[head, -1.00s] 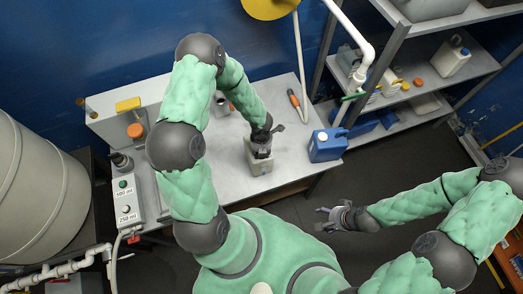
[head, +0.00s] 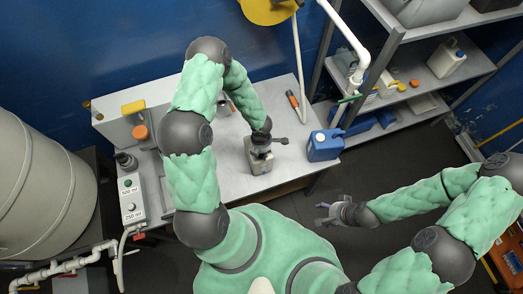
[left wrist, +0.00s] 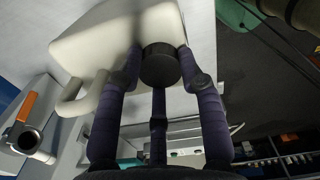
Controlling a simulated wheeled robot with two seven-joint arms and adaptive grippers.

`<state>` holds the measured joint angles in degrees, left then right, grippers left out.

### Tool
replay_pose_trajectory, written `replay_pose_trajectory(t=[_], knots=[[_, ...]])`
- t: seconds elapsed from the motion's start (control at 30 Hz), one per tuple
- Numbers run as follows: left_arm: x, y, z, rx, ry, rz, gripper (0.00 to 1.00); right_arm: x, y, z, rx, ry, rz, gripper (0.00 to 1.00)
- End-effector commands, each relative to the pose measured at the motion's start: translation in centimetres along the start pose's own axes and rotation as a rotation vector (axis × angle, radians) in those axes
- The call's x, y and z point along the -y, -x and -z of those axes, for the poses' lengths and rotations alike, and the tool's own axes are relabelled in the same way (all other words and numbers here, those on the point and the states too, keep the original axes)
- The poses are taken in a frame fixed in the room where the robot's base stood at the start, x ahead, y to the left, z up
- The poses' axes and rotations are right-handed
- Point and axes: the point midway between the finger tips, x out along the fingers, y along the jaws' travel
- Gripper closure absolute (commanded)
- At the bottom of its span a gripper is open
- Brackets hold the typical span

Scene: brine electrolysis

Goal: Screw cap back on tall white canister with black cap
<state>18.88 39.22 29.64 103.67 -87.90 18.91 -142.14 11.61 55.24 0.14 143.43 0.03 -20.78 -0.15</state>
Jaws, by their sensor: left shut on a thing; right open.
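The white canister (head: 258,166) stands upright on the grey bench near its front edge, directly under my left gripper (head: 262,152). In the left wrist view its pale body and side handle (left wrist: 82,97) show behind the fingers. My left gripper is shut on the black cap (left wrist: 160,66), with fingers on both sides of it. The cap is at the canister's top; the neck and threads are hidden, so I cannot tell how far it is screwed on. My right gripper (head: 327,212) is open and empty over the floor, right of the bench.
A blue jug (head: 324,146) with a white cap stands close to the right of the canister. An orange-handled tool (head: 292,99) lies behind it. A control box (head: 132,200) with buttons is at the bench's left. Shelves with containers (head: 446,58) stand at the right.

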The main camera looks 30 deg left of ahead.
Motion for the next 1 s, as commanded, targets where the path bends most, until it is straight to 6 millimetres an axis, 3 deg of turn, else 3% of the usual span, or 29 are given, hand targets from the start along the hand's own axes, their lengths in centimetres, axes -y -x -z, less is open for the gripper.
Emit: replay_pose_trajectory(t=[0.1,0.3,0.57,0.6,0.67,0.7,1.0], knots=[[0.1,0.4,0.0,-0.001,-0.132,0.002,1.0,0.5,1.4,0.0,-0.001,0.0,0.0,0.35],[0.0,0.2,0.0,0.0,-0.299,0.0,1.0,0.8,2.3,-0.1,0.0,0.0,0.0,0.35],[0.0,0.0,0.0,0.0,-0.319,0.0,1.0,0.8,2.2,-0.1,0.0,0.0,0.0,0.35],[0.0,0.0,0.0,0.0,-0.319,0.0,0.57,0.8,2.2,-0.1,0.0,0.0,0.0,0.35],[0.0,0.0,0.0,0.0,-0.318,0.0,0.4,0.8,2.2,-0.1,0.0,0.0,0.0,0.35],[0.0,0.0,0.0,0.0,-0.318,0.0,0.35,0.8,2.2,-0.1,0.0,0.0,0.0,0.35],[0.0,0.0,0.0,0.0,-0.317,0.0,0.35,0.8,2.2,-0.1,0.0,0.0,0.0,0.35]])
